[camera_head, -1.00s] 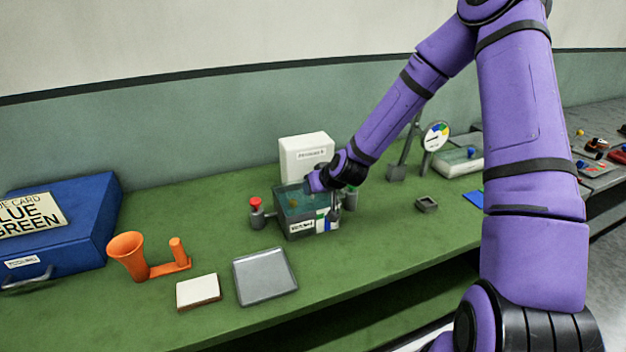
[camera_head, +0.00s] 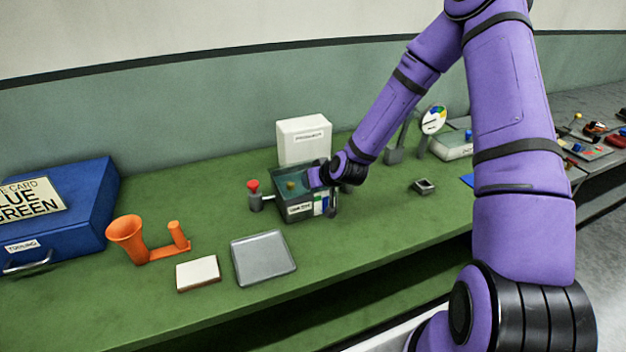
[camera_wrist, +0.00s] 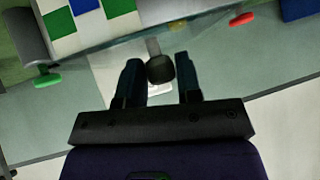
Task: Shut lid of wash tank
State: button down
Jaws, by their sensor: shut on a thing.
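The wash tank (camera_head: 297,208) is a dark grey open-topped box with teal inside and a small yellowish thing (camera_head: 291,185) in it. A white upright panel or box (camera_head: 303,137) with a label stands behind it; I cannot tell if it is the lid. My gripper (camera_head: 313,177) is at the tank's right side, its tips partly hidden by my wrist. A chequered blue, green and white patch (camera_wrist: 88,18) shows there too.
A red-topped post (camera_head: 254,195) stands left of the tank. A grey tray (camera_head: 263,258), white block (camera_head: 198,273), orange funnel piece (camera_head: 126,238) and blue case (camera_head: 62,225) lie further left. A small dark square holder (camera_head: 423,186) and round dial (camera_head: 434,119) are right.

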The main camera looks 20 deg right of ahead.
jog(key=c, duration=0.8)
grip_release()
jog(key=shift+s+a+f, duration=0.1)
jog(key=shift+s+f, duration=0.1)
jog(key=shift+s, duration=0.05)
jog(key=shift+c, duration=0.2)
jog(key=shift+w, duration=0.1)
jog(key=shift+w+r, duration=0.1)
jog(key=shift+r, duration=0.1)
jog(key=v, duration=1)
jog(key=shift+s+d+r, duration=0.2)
jog(key=shift+s+r, duration=0.05)
jog(key=shift+s, duration=0.05)
jog(key=shift+r, duration=0.1)
